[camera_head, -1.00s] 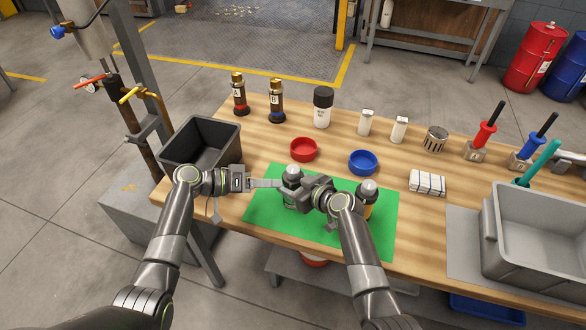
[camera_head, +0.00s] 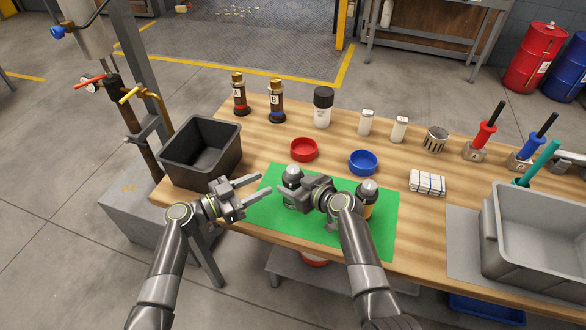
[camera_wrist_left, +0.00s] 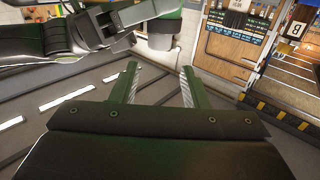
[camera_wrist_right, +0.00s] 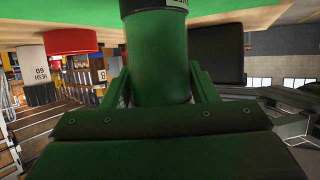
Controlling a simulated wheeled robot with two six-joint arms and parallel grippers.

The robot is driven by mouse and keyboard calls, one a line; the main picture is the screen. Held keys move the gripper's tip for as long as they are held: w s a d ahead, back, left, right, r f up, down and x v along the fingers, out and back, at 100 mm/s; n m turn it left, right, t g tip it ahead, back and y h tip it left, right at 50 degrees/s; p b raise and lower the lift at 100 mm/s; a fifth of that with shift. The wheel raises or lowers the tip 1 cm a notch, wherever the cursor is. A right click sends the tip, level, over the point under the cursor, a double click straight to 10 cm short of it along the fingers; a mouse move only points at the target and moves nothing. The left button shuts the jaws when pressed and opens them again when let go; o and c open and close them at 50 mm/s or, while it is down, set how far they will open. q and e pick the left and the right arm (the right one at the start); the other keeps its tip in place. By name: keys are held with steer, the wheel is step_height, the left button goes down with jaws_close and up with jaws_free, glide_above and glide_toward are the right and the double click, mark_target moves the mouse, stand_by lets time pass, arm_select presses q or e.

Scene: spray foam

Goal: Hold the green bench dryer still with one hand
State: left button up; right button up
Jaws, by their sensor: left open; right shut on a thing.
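The green bench dryer (camera_head: 291,175), a grey-topped green cylinder, stands on the green mat (camera_head: 345,236). My right gripper (camera_head: 288,194) comes at it from the right and is shut around its body, which hides part of it. In the right wrist view the green dryer (camera_wrist_right: 158,60) fills the space between the fingers. My left gripper (camera_head: 263,185) is open and empty, left of the dryer and apart from it, near the mat's left edge. In the left wrist view nothing is between its fingers (camera_wrist_left: 160,72).
A similar grey-topped canister (camera_head: 368,190) stands on the mat, right behind my right wrist. A black bin (camera_head: 222,166) is close to my left gripper. Red (camera_head: 304,149) and blue (camera_head: 363,162) dishes stand behind the mat. A grey tub (camera_head: 540,232) stands at right.

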mark_target(286, 171)
arm_select(q)
steer(key=x, duration=1)
steer(key=shift+w+d, duration=0.15)
steer(key=shift+d, duration=0.2)
steer(key=shift+c, duration=0.2)
steer(key=c, duration=0.6)
steer(key=shift+m+g+h, duration=0.5)
steer(key=shift+g, duration=0.4)
steer(key=shift+c, duration=0.2)
steer(key=o, duration=0.7)
